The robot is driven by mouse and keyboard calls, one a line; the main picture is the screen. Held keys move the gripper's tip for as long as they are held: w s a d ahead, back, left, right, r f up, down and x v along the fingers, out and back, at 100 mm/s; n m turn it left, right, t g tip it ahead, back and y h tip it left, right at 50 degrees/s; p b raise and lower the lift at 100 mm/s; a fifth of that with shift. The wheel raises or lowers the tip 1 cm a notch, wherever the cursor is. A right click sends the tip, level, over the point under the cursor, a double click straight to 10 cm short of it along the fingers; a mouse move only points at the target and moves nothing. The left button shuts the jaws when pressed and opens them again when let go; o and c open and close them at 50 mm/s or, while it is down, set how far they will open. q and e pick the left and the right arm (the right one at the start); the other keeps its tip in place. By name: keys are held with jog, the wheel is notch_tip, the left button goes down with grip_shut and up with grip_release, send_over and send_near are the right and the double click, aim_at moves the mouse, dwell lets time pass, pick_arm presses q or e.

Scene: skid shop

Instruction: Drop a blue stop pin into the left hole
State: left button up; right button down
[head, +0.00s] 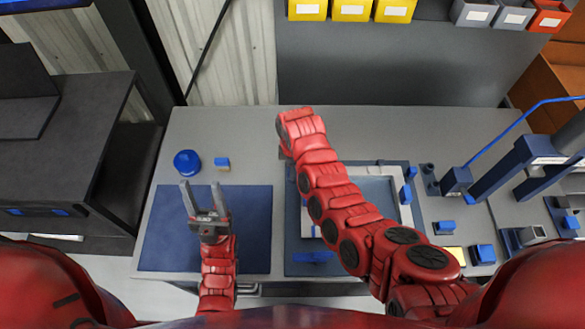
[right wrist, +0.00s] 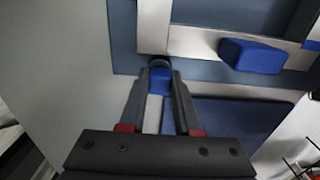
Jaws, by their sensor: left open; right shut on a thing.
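My left gripper (head: 203,187) is open and empty above the blue mat in the head view. My right arm reaches over the bench; its gripper is hidden behind the arm there. In the right wrist view my right gripper (right wrist: 159,88) is shut on a blue stop pin (right wrist: 160,81). A dark round part (right wrist: 159,63) shows just beyond the pin, at the corner of the pale frame; I cannot tell whether it is a hole rim or part of the pin. The fixture with the pale frame (head: 404,213) lies on a blue base, partly covered by my right arm. The left hole is not clearly visible.
A blue mat (head: 165,225) covers the bench's left front. A round blue container (head: 187,163) and a small blue-and-tan block (head: 222,164) stand behind it. A blue clamp block (right wrist: 252,56) sits on the frame. A blue press-like device (head: 520,160) stands at right.

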jog(key=c, duration=0.5)
grip_release()
jog(key=shift+c, duration=0.2)
jog(key=shift+o, duration=0.3)
jog(key=o, duration=0.3)
jog(key=shift+o, duration=0.2)
jog(key=shift+r, duration=0.1)
jog(key=shift+r+p, duration=2.55)
jog(key=shift+r, duration=0.85)
jog(key=shift+f, duration=0.1)
